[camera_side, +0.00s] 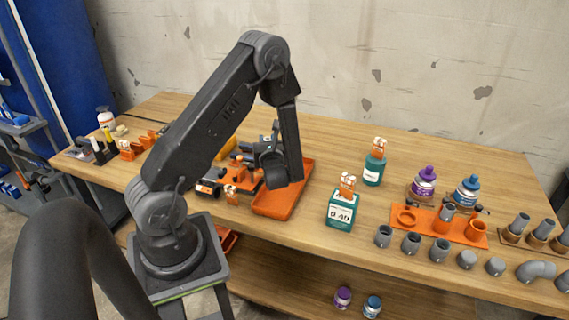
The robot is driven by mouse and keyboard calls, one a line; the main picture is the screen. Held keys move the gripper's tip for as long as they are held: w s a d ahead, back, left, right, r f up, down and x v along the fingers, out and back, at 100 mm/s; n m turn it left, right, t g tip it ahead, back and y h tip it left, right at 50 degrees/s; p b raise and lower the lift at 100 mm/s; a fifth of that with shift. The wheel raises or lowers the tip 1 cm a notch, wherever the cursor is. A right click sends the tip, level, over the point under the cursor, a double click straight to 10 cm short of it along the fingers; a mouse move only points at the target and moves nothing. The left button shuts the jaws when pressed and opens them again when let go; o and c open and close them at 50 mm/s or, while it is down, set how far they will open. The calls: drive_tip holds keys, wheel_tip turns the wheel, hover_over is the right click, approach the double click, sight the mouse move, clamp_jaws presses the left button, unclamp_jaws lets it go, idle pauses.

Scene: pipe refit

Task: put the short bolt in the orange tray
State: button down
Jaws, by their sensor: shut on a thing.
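The orange tray (278,206) lies on the workbench near its front edge, below and partly behind the end of my arm. My gripper (268,155) is at the tray's left rear side in the picture, above the bench, largely covered by my own wrist and forearm. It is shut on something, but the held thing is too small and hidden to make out. I cannot pick out the short bolt anywhere in this view. The tray's visible front part looks empty; its back part is hidden behind my arm.
Orange fixtures and dark parts (232,190) crowd the bench left of the tray. Grey pipe pieces (411,242) line the front right, before an orange rack (402,228).

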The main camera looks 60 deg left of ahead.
drive_tip(key=shift+w+d+f, duration=0.35)
drive_tip(key=shift+w+f, duration=0.4)
drive_tip(key=shift+f, duration=0.4)
drive_tip(key=shift+w+d+f, duration=0.35)
drive_tip(key=shift+w+f, duration=0.4)
drive_tip(key=shift+f, duration=0.45)
drive_tip(key=shift+w+d+f, duration=0.35)
drive_tip(key=shift+w+f, duration=0.4)
drive_tip(key=shift+f, duration=0.4)
drive_tip(key=shift+f, duration=0.1)
drive_tip(key=c, duration=0.9)
unclamp_jaws()
drive_tip(key=shift+c, duration=0.2)
